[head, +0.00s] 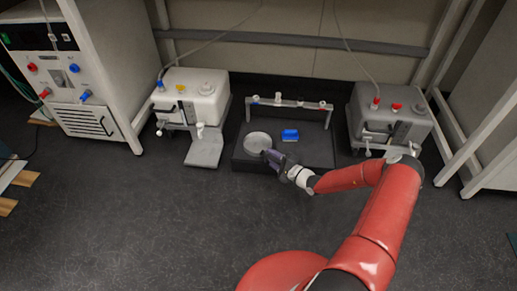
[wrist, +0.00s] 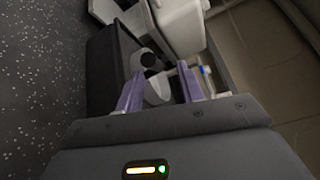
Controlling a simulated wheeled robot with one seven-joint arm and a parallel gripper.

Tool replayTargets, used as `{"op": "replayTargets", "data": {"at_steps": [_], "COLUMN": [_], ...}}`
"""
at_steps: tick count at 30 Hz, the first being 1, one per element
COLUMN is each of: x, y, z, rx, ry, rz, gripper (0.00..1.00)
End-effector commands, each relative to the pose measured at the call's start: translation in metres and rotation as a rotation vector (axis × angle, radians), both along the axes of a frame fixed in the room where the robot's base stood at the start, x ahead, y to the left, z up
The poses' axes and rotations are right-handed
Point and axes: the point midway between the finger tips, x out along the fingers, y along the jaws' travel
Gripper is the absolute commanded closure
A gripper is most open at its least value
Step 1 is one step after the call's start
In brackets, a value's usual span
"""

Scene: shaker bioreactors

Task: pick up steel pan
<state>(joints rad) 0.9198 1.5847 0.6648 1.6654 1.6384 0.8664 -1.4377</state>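The steel pan (head: 258,142) is a round, shallow, light grey dish. It sits on the left part of a low black platform (head: 300,167) in the head view. My gripper (head: 268,155) is just in front of the pan's right side, its fingertips close to the rim; I cannot tell whether they touch. In the wrist view my gripper (wrist: 160,78) has its two purple fingers apart. A light grey rounded surface, apparently the pan (wrist: 157,92), shows between and beyond them, partly hidden by the gripper body.
A rail (head: 290,102) with coloured fittings stands behind. A white bioreactor unit (head: 192,95) is left and a grey one (head: 390,115) right. The floor in front is clear.

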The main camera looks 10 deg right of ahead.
Motion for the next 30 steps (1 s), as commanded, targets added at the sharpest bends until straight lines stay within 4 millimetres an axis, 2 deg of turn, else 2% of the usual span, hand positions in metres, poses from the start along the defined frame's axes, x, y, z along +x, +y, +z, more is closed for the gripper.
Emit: {"op": "replayTargets", "data": {"at_steps": [3, 6, 13, 22, 30], "x": [0.012, 0.022, 0.025, 0.025, 0.024], "y": [0.017, 0.024, 0.025, 0.025, 0.025], "z": [-0.006, -0.006, -0.004, -0.004, -0.004], "rx": [0.001, 0.000, 0.000, 0.000, 0.000], "ry": [-0.001, 0.000, 0.001, 0.001, 0.000], "rz": [0.003, 0.002, 0.001, 0.001, 0.002], "gripper": [0.62, 0.62, 0.62, 1.00, 1.00]}}
